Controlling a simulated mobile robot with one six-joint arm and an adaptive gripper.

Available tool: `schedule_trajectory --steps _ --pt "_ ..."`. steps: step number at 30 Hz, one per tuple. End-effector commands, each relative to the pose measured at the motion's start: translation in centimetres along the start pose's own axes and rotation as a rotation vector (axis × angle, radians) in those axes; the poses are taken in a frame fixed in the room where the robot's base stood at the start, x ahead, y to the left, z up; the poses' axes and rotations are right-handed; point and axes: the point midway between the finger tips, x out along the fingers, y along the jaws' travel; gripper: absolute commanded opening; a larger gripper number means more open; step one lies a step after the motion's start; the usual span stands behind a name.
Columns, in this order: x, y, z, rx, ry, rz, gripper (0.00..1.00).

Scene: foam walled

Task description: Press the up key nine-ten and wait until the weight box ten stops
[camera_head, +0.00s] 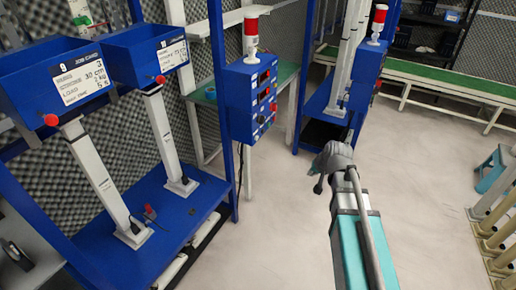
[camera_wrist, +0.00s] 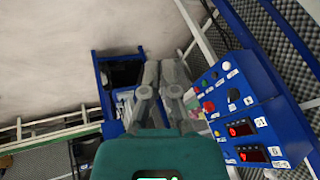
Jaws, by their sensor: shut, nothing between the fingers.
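A blue control panel (camera_head: 250,95) with a red-and-white beacon stands on the frame in the middle left of the head view. It has red knobs and small displays. In the wrist view a control panel (camera_wrist: 240,115) with buttons and red lit displays is at right. Key labels are too small to read. Two blue boxes, one left (camera_head: 50,75) and one right (camera_head: 148,55), sit on white posts; I cannot tell which is weight box ten. My gripper (camera_wrist: 160,70) is shut and empty, apart from the panel and left of it in the wrist view.
A second blue panel (camera_head: 365,75) with a beacon stands further back on a blue frame. A green-topped bench (camera_head: 450,75) runs along the back right. A teal stool (camera_head: 491,170) and pale cylinders are at right. Pale floor (camera_head: 420,130) between is clear.

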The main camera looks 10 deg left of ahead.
Motion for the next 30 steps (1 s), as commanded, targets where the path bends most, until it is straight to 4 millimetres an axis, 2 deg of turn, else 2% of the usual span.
schedule_trajectory --steps 1,12,24,30 --pt "2.5 -0.3 -0.8 0.010 0.033 -0.028 0.00" --pt "10.6 -4.3 -7.0 0.119 0.277 -0.224 0.00" --pt "17.9 -7.7 -13.1 0.290 0.519 -0.419 0.00" --pt "20.2 -8.6 -15.3 0.375 0.610 -0.490 0.00"
